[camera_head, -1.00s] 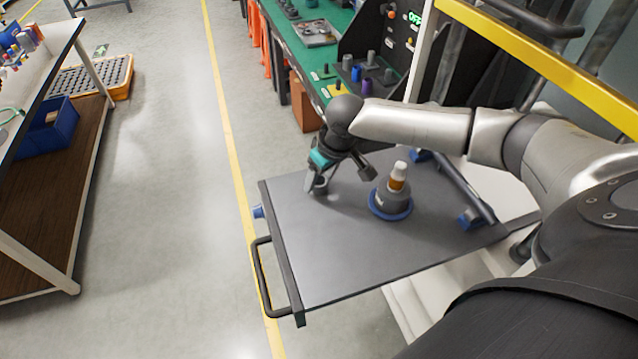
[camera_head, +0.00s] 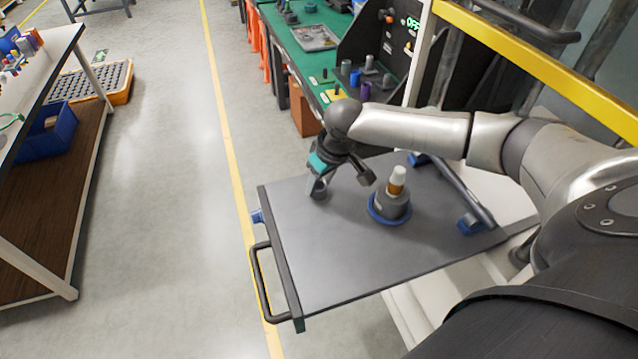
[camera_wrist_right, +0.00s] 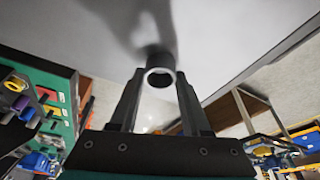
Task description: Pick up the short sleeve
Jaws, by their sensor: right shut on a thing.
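The right gripper also shows in the right wrist view (camera_wrist_right: 158,90). In the head view the sleeve (camera_head: 319,187) is partly hidden by the fingers. Whether it touches the tray surface I cannot tell. My left gripper is not in view.
A grey pedestal with a blue base (camera_head: 389,208) and an orange-white piece on top stands right of the gripper on the tray (camera_head: 340,260). A green bench (camera_head: 318,60) with small parts is behind. The front of the tray is clear.

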